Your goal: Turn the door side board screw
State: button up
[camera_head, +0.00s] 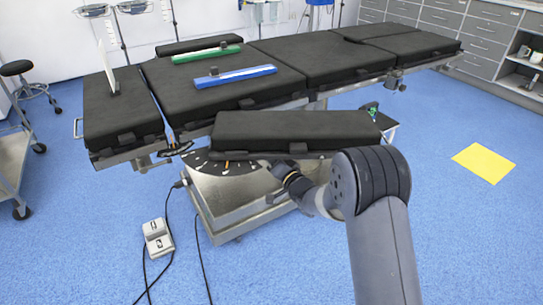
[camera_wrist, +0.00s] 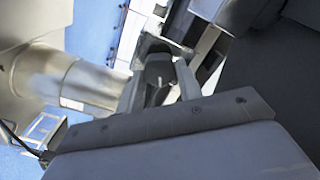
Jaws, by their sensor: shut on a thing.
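The operating table (camera_head: 222,78) has black pads on a metal frame. A long black side board (camera_head: 292,127) sticks out along its near side. My gripper (camera_head: 281,170) reaches in under this side board, beside its rail, and is small and partly hidden in the head view. In the wrist view, my gripper's two grey fingers (camera_wrist: 160,88) point away from me and are shut around a dark knob, the side board screw (camera_wrist: 158,67). How far the screw is turned cannot be told.
The table's metal base (camera_head: 225,195) stands just below my gripper. A foot pedal (camera_head: 157,238) with cables lies on the blue floor at the left. A yellow mat (camera_head: 483,162) lies at the right. Green (camera_head: 206,54) and blue (camera_head: 236,76) strips lie on the pads.

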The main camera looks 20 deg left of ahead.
jog(key=shift+f+m+p, duration=0.2)
jog(key=shift+m+p, duration=2.25)
jog(key=shift+m, duration=5.75)
jog(key=o, duration=1)
jog(key=p+v, duration=0.1)
jog(key=v, duration=1)
jog(key=shift+p, duration=0.35)
jog(key=shift+w, duration=0.1)
